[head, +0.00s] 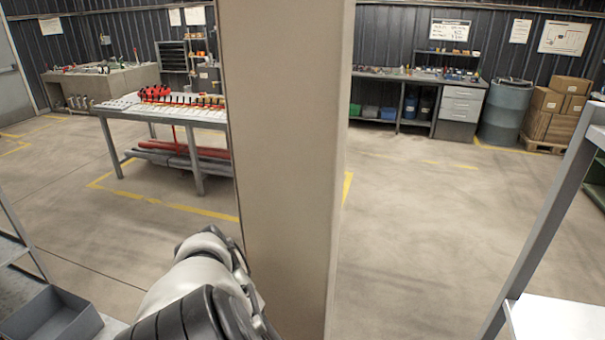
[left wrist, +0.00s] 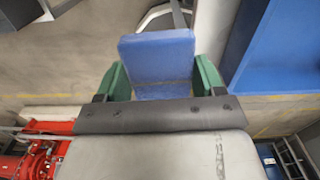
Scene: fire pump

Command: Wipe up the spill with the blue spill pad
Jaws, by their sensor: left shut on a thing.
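The blue spill pad (left wrist: 157,58) shows in the left wrist view, with a folded or stepped lower edge. My left gripper (left wrist: 160,80) is shut on it, with one green finger at each side of the pad. In the head view my left arm comes in at the bottom, but its gripper and the pad are hidden there. My right gripper is in neither view. I see no spill in these frames.
A wide beige post (head: 285,170) stands close in front and blocks the middle of the head view. A workbench (head: 165,110) stands behind it at left. A grey bin (head: 52,316) is at lower left, a shelf (head: 555,320) at lower right. Open floor (head: 410,230) lies right of the post.

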